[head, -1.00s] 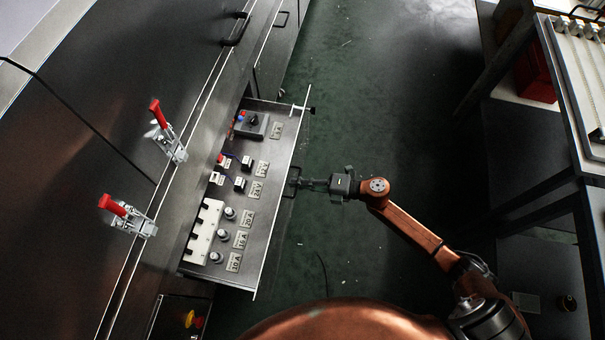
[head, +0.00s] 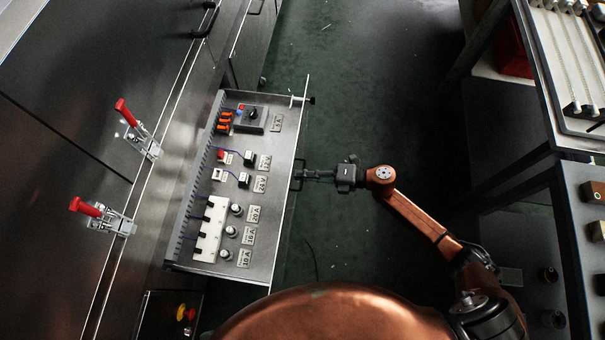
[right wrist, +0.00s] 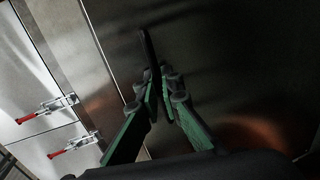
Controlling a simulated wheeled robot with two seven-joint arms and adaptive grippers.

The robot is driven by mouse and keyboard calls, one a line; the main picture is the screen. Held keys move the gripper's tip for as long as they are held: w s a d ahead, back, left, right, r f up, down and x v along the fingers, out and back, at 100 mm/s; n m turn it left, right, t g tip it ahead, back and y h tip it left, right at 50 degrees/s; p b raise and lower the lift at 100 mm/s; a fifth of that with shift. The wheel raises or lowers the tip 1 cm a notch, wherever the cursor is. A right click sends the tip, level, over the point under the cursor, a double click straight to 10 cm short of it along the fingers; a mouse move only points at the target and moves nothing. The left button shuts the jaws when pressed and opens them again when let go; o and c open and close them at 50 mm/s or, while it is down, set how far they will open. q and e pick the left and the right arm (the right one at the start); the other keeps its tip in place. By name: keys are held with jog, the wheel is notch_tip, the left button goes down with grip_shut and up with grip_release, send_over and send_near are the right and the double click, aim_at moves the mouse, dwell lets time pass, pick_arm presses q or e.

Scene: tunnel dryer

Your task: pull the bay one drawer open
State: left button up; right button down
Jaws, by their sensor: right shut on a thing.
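The bay one drawer (head: 262,205) stands pulled out from the steel cabinet in the head view. Its panel carries switches, sockets, a white fuse block and labels such as 10 A, 16 A and 20 A. The drawer's dark bar handle (head: 297,176) is on its front, which faces right. My right gripper (head: 305,174) is shut on this handle. In the right wrist view the green fingers (right wrist: 163,92) close around the dark handle (right wrist: 150,55) against the steel front. The left gripper is out of view.
Two red-handled toggle clamps (head: 137,128) (head: 103,214) sit on the cabinet left of the drawer. A red and yellow stop button (head: 186,313) is below it. A dark rack (head: 545,110) stands at the right. Green floor (head: 370,90) lies clear between.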

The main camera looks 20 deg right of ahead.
jog(key=c, duration=2.4)
grip_release()
jog(key=shift+d, duration=0.1)
jog(key=v, duration=1.2)
